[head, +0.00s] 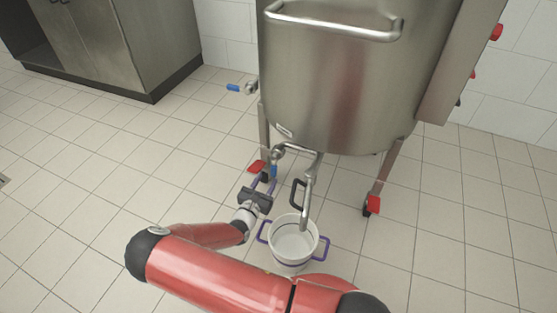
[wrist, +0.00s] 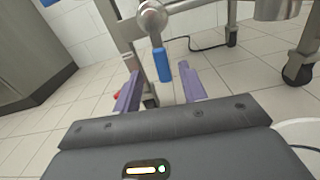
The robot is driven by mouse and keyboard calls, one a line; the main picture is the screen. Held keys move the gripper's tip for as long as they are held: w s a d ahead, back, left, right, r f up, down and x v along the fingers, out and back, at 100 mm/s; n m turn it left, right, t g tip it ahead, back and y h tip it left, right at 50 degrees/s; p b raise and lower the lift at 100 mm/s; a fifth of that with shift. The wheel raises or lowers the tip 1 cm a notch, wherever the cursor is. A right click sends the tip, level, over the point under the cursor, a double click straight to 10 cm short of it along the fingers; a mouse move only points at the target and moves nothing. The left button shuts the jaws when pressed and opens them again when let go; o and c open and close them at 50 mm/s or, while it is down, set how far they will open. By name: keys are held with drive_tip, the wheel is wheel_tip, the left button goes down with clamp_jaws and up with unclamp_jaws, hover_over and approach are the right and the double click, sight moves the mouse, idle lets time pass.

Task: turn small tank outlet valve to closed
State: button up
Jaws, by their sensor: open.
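The small tank is a steel vessel (head: 345,95) on legs with casters. Its outlet valve has a blue handle (wrist: 162,65) that hangs down from a round steel body (wrist: 152,16); the handle also shows in the head view (head: 273,171). My gripper (head: 264,183) is low in front of the outlet, its purple fingers apart. In the wrist view my gripper (wrist: 158,92) is open, with the blue handle seen between and beyond the two fingers. Whether either finger touches the handle I cannot tell. Nothing is held.
A white pot (head: 292,242) with purple side handles stands on the floor under the curved outlet pipe (head: 308,195). A second blue-handled valve (head: 235,88) sticks out at the tank's left. Red-pedalled casters (head: 372,206) are at the legs. The tiled floor to the left is clear.

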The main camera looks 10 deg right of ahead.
sight(273, 170)
drive_tip(key=x, duration=0.7)
drive_tip(key=shift+w+d+b, duration=0.15)
drive_tip(key=shift+d+b, duration=0.05)
drive_tip(key=shift+b, duration=0.15)
clamp_jaws()
